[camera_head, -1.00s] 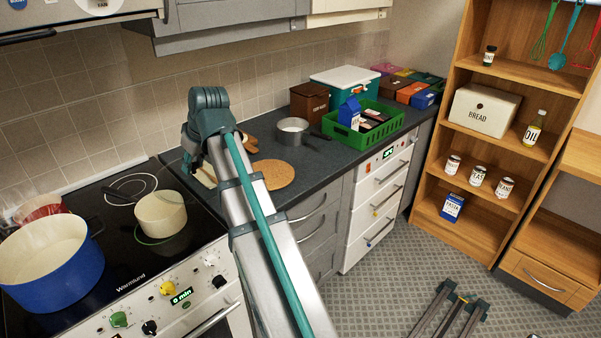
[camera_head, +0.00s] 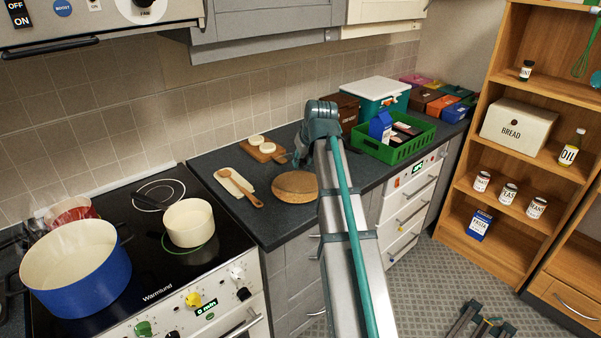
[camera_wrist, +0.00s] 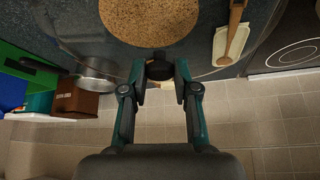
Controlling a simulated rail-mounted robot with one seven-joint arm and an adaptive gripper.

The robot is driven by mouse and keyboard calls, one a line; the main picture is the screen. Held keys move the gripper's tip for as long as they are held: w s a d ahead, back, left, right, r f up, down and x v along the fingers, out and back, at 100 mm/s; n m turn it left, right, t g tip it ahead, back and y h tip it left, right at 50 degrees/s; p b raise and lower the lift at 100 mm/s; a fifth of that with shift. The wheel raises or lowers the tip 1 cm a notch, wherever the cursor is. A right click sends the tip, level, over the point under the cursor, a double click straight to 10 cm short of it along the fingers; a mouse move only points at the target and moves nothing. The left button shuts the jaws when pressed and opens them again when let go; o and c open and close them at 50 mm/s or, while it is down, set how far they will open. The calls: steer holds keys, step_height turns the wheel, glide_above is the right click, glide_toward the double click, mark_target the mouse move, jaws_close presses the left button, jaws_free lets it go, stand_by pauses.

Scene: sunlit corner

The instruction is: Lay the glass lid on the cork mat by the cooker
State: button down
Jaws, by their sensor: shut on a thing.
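My gripper (camera_wrist: 162,75) is shut on the black knob of the glass lid (camera_wrist: 215,74) in the wrist view. The lid is clear, and its thin rim curves widely around the knob. The round cork mat (camera_wrist: 150,15) shows through and beyond the glass, at the top of that view. In the head view the cork mat (camera_head: 296,186) lies on the dark counter right of the cooker (camera_head: 150,270). My gripper (camera_head: 299,158) is at the mat's far side there, partly hidden by my arm. I cannot make out the lid clearly in the head view, nor its height above the counter.
A spoon rest with a wooden spoon (camera_head: 240,190) lies left of the mat. A wooden board (camera_head: 262,150) with white rounds lies behind it. A metal saucepan (camera_wrist: 97,72) stands near the gripper. A green crate (camera_head: 400,150) is further right. Pots stand on the hob.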

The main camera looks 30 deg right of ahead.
steer(key=w, duration=0.1)
steer(key=w+f, duration=0.1)
steer(key=w+d+p, duration=0.1)
steer(key=w, duration=0.1)
steer(key=shift+f, duration=0.3)
steer(key=x, duration=0.2)
steer(key=p+x, duration=0.1)
steer(key=x, duration=0.1)
steer(key=d+x, duration=0.1)
steer(key=x, duration=0.1)
steer(key=shift+w+d+f, duration=0.1)
steer(key=shift+w+f, duration=0.05)
steer(key=shift+w, duration=0.35)
steer(key=shift+f+p, duration=0.5)
steer(key=shift+f, duration=1.15)
steer(key=shift+f, duration=0.1)
steer(key=shift+f, duration=0.1)
steer(key=c, duration=0.9)
jaws_free()
steer(key=b+v, duration=0.2)
steer(key=v, duration=1)
steer(key=shift+r, duration=0.2)
